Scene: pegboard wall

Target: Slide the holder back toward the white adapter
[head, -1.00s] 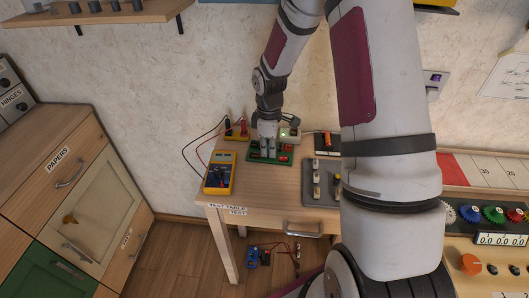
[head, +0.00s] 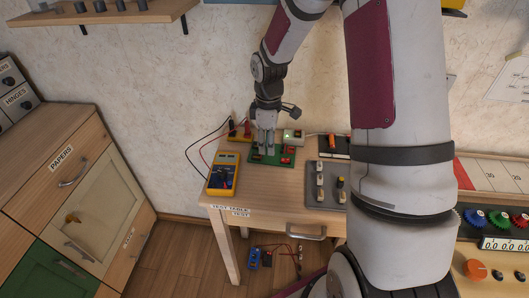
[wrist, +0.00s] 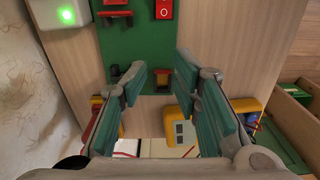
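The white adapter (head: 292,135), a small white box with a lit green lamp, stands at the back right of the green board (head: 284,162). It also shows at the top left of the wrist view (wrist: 66,14). On the board (wrist: 140,42) are red switches and small dark parts. My gripper (head: 265,150) points down over the board's left part. In the wrist view my gripper (wrist: 160,73) is open, with nothing seen held between its fingers.
A yellow multimeter (head: 223,174) lies left of the board, with leads running to a yellow-and-red block (head: 240,131) behind. A grey tray (head: 323,200) lies to the right. The wooden table's front strip (head: 265,193) is mostly clear.

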